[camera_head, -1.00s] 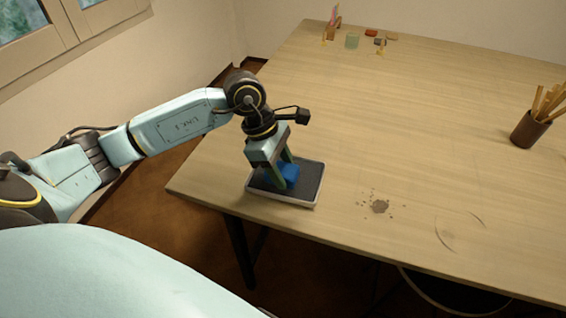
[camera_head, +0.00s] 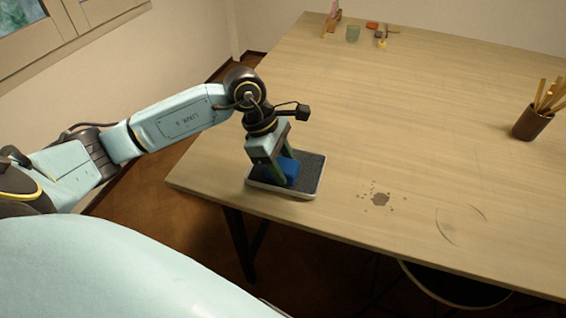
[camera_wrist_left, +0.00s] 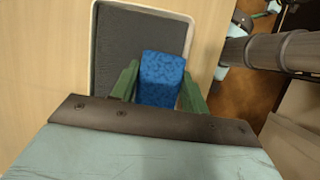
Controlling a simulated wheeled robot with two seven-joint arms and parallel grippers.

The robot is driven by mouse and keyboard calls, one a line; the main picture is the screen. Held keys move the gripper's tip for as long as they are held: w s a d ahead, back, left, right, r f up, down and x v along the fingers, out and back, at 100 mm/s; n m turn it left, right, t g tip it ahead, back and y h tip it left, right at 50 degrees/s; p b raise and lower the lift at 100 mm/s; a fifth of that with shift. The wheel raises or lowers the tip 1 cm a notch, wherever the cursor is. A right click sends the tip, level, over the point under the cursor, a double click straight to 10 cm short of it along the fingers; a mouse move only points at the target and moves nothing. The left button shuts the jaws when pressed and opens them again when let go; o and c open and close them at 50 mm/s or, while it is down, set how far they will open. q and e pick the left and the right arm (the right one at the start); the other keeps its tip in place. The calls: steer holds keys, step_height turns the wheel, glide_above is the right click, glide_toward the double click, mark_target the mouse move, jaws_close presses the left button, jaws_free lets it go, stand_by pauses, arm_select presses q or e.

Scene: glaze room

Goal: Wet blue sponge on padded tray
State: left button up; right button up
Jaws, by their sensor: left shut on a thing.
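A blue sponge (camera_head: 287,170) is held between the fingers of my left gripper (camera_head: 278,176) over the padded tray. The sponge (camera_wrist_left: 160,78) also shows in the left wrist view, with a green finger of my left gripper (camera_wrist_left: 160,90) on each side of it. The padded tray (camera_head: 312,173) has a dark grey pad and a pale rim, and lies at the table's near left edge. In the left wrist view the tray (camera_wrist_left: 120,45) extends behind the sponge. Whether the sponge touches the pad cannot be told. My right gripper is not in view.
The wooden table (camera_head: 400,120) is mostly clear. A brown cup (camera_head: 530,124) of wooden tools stands at the right.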

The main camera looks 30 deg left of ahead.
mark_target(283, 165)
arm_select(q)
steer(key=shift+f+b, duration=0.35)
steer(key=shift+f, duration=0.05)
steer(key=shift+s+f+b, duration=0.2)
steer(key=shift+f+b, duration=0.1)
steer(key=shift+b, duration=0.25)
stand_by(2.5)
steer(key=shift+r, duration=0.1)
step_height(283, 165, up, 2)
steer(key=shift+w+r+p, duration=0.1)
steer(key=shift+w+p, duration=0.05)
steer(key=shift+p, duration=0.5)
steer(key=shift+r+p, duration=1.35)
steer(key=shift+r, duration=1.2)
